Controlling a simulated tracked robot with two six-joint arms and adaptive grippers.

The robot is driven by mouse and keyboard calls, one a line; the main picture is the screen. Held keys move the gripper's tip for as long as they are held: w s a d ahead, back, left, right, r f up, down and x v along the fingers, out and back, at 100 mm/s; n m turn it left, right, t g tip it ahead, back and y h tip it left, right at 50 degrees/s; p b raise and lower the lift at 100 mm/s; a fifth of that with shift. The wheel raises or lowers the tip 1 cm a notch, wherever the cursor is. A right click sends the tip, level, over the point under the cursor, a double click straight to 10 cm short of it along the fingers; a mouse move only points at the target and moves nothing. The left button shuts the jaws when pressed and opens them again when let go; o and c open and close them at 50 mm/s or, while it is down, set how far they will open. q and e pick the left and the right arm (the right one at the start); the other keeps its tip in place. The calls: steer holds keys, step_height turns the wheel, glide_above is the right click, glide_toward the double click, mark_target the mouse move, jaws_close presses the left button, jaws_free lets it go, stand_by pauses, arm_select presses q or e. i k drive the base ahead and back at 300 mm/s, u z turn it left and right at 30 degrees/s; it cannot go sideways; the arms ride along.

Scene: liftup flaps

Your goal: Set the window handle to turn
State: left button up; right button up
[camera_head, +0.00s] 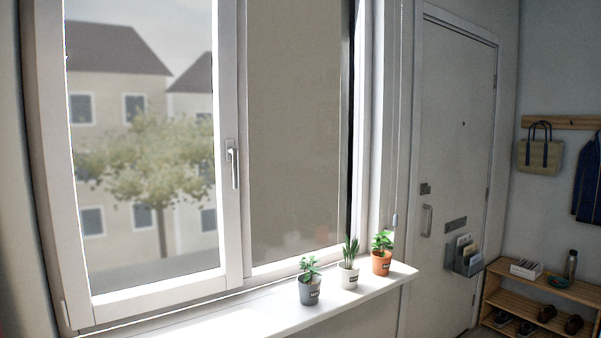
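The window handle (234,166) is a slim light-grey lever on the white upright between the two panes. Its grip hangs straight down from its base plate. The left window sash (229,205) has a white frame and looks closed. Neither of my grippers shows in the head view, so nothing of mine is seen touching the handle.
A white windowsill (275,320) runs below the window. It bears a grey pot (310,291), a white pot (348,277) and an orange pot (381,263), each with a plant. A door (455,150) and a wooden shoe rack (545,289) stand at right.

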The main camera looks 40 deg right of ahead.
mark_target(233, 152)
steer(key=z, duration=0.55)
steer(key=k, duration=0.55)
steer(key=z, duration=0.75)
steer(key=i, duration=1.25)
steer(key=u, duration=0.85)
